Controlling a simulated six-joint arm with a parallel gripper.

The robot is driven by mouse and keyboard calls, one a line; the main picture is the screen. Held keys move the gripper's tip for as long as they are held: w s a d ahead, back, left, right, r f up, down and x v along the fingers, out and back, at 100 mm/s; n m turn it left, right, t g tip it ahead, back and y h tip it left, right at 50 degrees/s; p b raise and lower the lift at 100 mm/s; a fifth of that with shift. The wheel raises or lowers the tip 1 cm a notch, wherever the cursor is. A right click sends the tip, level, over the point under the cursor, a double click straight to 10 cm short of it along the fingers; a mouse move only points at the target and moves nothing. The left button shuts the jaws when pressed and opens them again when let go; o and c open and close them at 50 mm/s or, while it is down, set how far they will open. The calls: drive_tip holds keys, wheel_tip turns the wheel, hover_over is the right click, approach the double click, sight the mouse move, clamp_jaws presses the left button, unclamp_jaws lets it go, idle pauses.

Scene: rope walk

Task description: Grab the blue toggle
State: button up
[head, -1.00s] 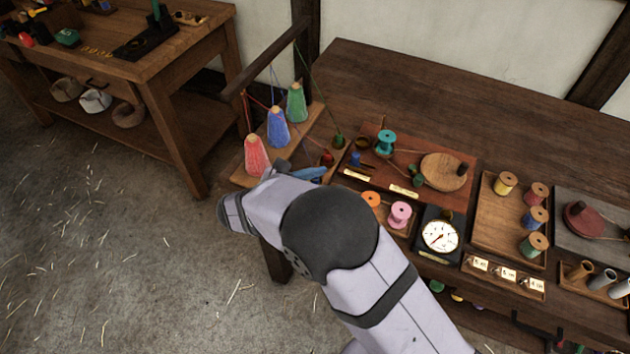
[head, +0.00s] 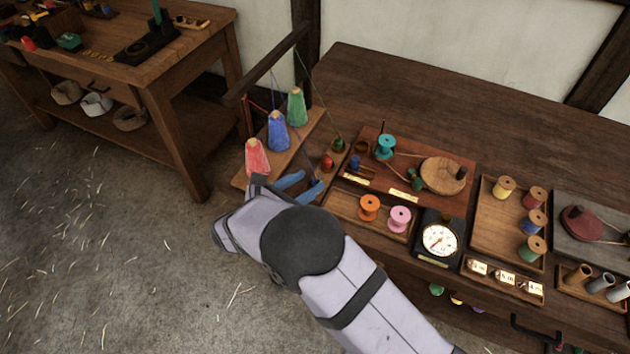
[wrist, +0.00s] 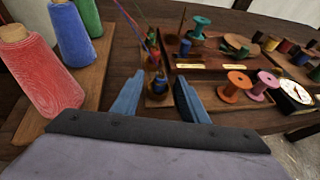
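The blue toggle (wrist: 161,87) stands on a small wooden block in the wrist view, between and just beyond my fingertips. My gripper (wrist: 158,82) is open, with one blue finger on each side of the toggle and no clear contact. In the head view my gripper (head: 312,179) reaches over the wooden rack, its fingers pointing right; I cannot make out the blue toggle there. A red toggle (head: 327,162) and a green toggle (head: 338,145) stand farther back in the same row, with thin cords running up from the row.
Red (head: 257,157), blue (head: 278,131) and green (head: 297,107) yarn cones stand left of my gripper, under a wooden bar (head: 268,62). A tray with orange (head: 370,207) and pink (head: 400,218) spools lies to the right, beside a dial gauge (head: 439,239).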

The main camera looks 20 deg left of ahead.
sight(316, 177)
drive_tip(key=shift+p+x, duration=0.55)
drive_tip(key=shift+x, duration=1.5)
clamp_jaws()
drive_tip(key=shift+r, duration=0.15)
